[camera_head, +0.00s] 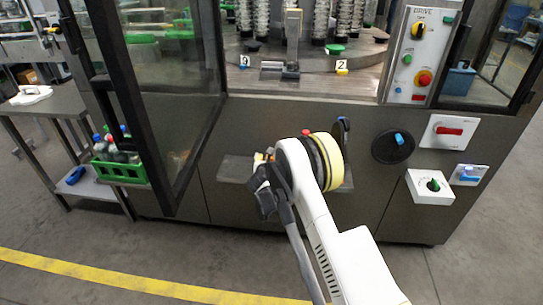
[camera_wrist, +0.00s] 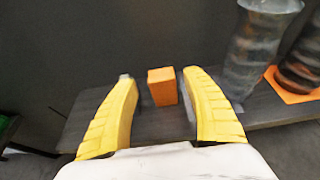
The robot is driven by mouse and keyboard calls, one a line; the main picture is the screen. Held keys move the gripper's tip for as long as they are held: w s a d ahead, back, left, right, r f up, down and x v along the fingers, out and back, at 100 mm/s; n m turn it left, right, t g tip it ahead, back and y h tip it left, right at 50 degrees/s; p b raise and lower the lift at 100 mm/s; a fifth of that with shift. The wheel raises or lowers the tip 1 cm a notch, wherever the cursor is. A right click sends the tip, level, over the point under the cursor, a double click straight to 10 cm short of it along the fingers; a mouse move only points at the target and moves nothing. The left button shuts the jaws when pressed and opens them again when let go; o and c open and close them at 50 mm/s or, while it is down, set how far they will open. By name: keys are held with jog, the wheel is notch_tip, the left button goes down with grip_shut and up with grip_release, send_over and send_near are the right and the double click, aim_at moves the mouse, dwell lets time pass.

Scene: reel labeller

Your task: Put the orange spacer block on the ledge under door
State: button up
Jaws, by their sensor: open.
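The orange spacer block (camera_wrist: 162,88) shows in the wrist view, upright between the two yellow fingers of my gripper (camera_wrist: 160,98). The gripper is open. A gap shows between the block and the left finger; the block is close to the right finger, and I cannot tell if they touch. The block appears to stand on the grey ledge (camera_wrist: 150,125), near the dark wall behind it. In the head view the ledge (camera_head: 236,168) juts from the machine front, to the right of the open glass door (camera_head: 165,90). My arm hides most of the gripper and the block there.
In the wrist view, a dark ribbed part (camera_wrist: 258,55) and another on an orange base (camera_wrist: 290,88) stand at the right. In the head view, a green crate (camera_head: 120,172) with bottles sits left of the door. Switches and a control panel (camera_head: 418,55) are at the right.

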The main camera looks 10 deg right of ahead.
jog(key=p+v, duration=0.2)
jog(key=v, duration=0.5)
jog(key=s+d+r+m+g+y, duration=0.1)
jog(key=s+d+r+m+g, duration=0.15)
jog(key=s+r+m, duration=0.75)
jog(key=s+d+r+m+g, duration=0.1)
jog(key=s+d+r+m, duration=0.35)
jog(key=r, duration=0.85)
jog(key=s+a+m+g+y, duration=0.1)
jog(key=s+m, duration=0.8)
jog(key=s, duration=0.6)
jog(key=s+a+r+m+g+y, duration=0.1)
jog(key=s+a+m+y, duration=0.1)
jog(key=s+m, duration=0.7)
jog(key=s, duration=0.6)
jog(key=shift+s+r, duration=0.25)
